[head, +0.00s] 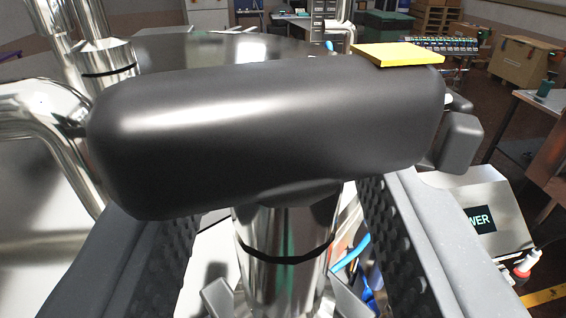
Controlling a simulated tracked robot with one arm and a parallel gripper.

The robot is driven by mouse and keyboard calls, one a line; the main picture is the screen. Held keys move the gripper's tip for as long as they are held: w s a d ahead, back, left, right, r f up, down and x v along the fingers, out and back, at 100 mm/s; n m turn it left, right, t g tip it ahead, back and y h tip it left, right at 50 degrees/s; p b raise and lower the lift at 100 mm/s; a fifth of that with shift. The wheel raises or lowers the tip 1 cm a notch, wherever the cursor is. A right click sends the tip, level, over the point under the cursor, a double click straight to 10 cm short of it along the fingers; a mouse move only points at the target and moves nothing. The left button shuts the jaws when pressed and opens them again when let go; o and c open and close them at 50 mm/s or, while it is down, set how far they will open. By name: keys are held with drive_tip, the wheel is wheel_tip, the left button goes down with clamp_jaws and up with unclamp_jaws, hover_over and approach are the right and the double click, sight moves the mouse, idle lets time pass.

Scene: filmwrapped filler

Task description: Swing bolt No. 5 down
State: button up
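A large dark grey rounded handle (265,130) lies crosswise in front of me, on top of an upright chrome shaft (285,255) with a black ring. I take it to be a swing bolt; no number shows. A yellow plate (400,53) sits on its right end, and a smaller grey block (460,143) is beside that end. My gripper (282,200) is open. Its two textured fingers stand left and right of the shaft, with visible gaps. The fingertips are hidden behind the handle.
Chrome pipes (35,125) stand close on the left. A wide round metal surface (230,50) lies behind the handle. A metal box lettered "WER" (480,225) is close on the right. Blue cable (350,255) shows below. Workshop benches and crates are far behind.

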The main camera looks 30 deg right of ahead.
clamp_jaws()
